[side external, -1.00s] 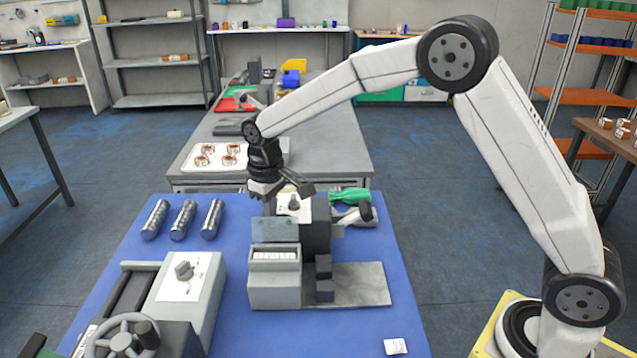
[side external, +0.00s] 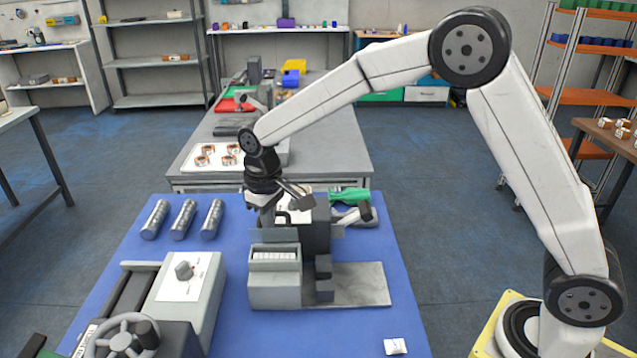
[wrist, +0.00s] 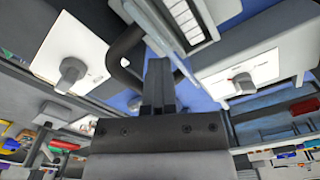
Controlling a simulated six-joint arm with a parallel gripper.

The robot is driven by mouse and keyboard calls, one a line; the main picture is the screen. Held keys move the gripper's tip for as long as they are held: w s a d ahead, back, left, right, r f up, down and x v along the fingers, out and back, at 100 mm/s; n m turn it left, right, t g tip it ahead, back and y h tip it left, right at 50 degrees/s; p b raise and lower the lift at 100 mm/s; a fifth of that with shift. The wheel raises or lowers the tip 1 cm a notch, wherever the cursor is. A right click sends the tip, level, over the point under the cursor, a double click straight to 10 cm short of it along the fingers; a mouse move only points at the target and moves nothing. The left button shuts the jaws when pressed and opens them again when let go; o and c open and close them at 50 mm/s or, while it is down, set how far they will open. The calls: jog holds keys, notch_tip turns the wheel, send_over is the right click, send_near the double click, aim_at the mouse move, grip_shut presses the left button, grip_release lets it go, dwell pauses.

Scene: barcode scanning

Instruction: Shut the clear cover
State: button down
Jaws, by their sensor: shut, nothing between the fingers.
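The clear cover (side external: 275,236) is a see-through pane standing raised at the back edge of the grey box machine (side external: 274,290) in the side view. The machine's front block has a row of white slots (wrist: 184,20), which also shows at the top of the wrist view. My gripper (side external: 267,224) is shut and empty, pointing down just behind the cover. I cannot tell whether it touches the cover. In the wrist view its closed fingers (wrist: 158,84) are beside a dark curved bar (wrist: 126,48).
A white panel with a knob (side external: 183,270) and a handwheel (side external: 126,338) stand at the left. Several metal cylinders (side external: 184,219) lie behind them.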

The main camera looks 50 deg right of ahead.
jog(key=shift+s+a+f, duration=0.2)
jog(key=shift+s+a, duration=0.45)
jog(key=shift+s, duration=0.05)
jog(key=shift+s+a+f, duration=0.2)
jog(key=shift+s+a, duration=0.45)
jog(key=shift+s, duration=0.05)
jog(key=shift+r, duration=0.1)
jog(key=shift+w+a+r, duration=0.1)
jog(key=shift+r, duration=3.55)
jog(key=shift+d, duration=0.2)
